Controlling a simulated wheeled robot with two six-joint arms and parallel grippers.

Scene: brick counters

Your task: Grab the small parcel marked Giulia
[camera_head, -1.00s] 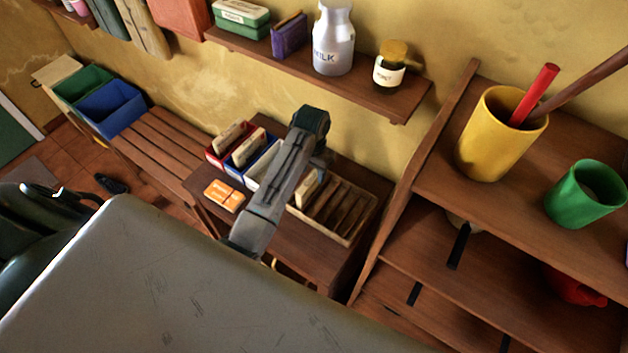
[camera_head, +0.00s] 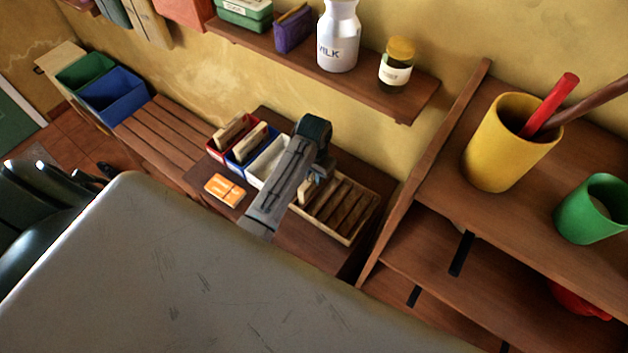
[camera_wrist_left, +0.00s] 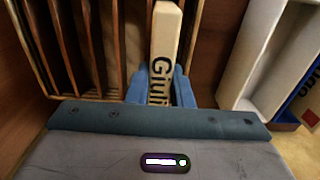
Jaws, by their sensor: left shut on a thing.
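The small parcel is a pale slim block with the dark letters "Giuli" showing in the left wrist view (camera_wrist_left: 165,42). My left gripper (camera_wrist_left: 160,88) is shut on it, its blue fingers on either side of the lettered end. In the head view my left gripper (camera_head: 318,172) points down at the left end of a slotted wooden rack (camera_head: 352,237), and a bit of the parcel (camera_head: 304,193) shows beside my arm. The rack's slots also show in the left wrist view (camera_wrist_left: 92,97). I cannot tell whether the parcel is clear of its slot. My right gripper is not in view.
A white bin (camera_head: 263,170), a blue bin (camera_head: 236,172) and a red bin (camera_head: 216,152) stand left of the rack, the blue and red ones holding blocks. An orange packet (camera_head: 225,190) lies in front. A wooden shelf unit (camera_head: 425,190) stands close on the right.

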